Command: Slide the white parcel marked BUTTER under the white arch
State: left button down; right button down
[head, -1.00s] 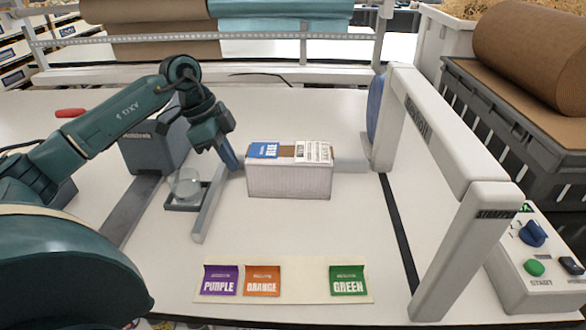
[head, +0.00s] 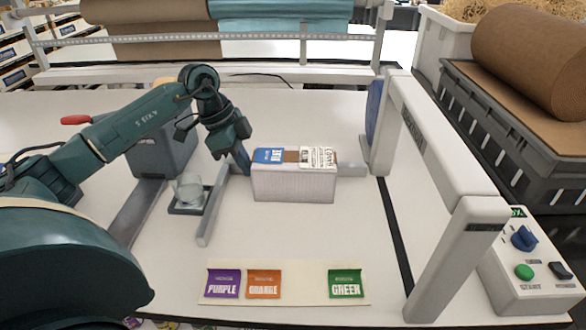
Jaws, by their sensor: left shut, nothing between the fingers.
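A white parcel (head: 293,184) stands on the table left of the arch, in the head view. A blue label, a brown strip and a white printed label lie on its top; I cannot read BUTTER on it. The white arch (head: 440,140) stands to the right, one leg at the back and one at the front, with open space under its beam. My left gripper (head: 245,168) is shut and empty, pointing down at the left end of the parcel. Its fingertips are very close to that end; I cannot tell whether they touch. My right gripper is not in view.
Grey rails (head: 212,212) lie left of the parcel, with a small tray holding a clear object (head: 189,188). Colour cards (head: 264,284) lie in front. A control box (head: 530,270) stands right of the arch. A black strip crosses the clear table under it.

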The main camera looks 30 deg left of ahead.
aim_at(271, 155)
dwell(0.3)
pick_arm(q)
jog(key=shift+d, duration=0.1)
jog(key=shift+w+d+r+p, duration=0.1)
jog(key=shift+w+d+p, duration=0.15)
jog(key=shift+d+p, duration=0.2)
jog(key=shift+w+d+p, duration=0.45)
jog(key=shift+d+p, duration=0.2)
jog(key=shift+d, duration=0.15)
jog(key=shift+w+d, duration=0.1)
jog(key=shift+w+d+p, duration=0.2)
jog(key=shift+d+p, duration=0.2)
jog(key=shift+w+d+p, duration=0.45)
jog(key=shift+d+p, duration=0.05)
jog(key=shift+d, duration=0.3)
jog(key=shift+w+d, duration=0.1)
jog(key=shift+d, duration=0.05)
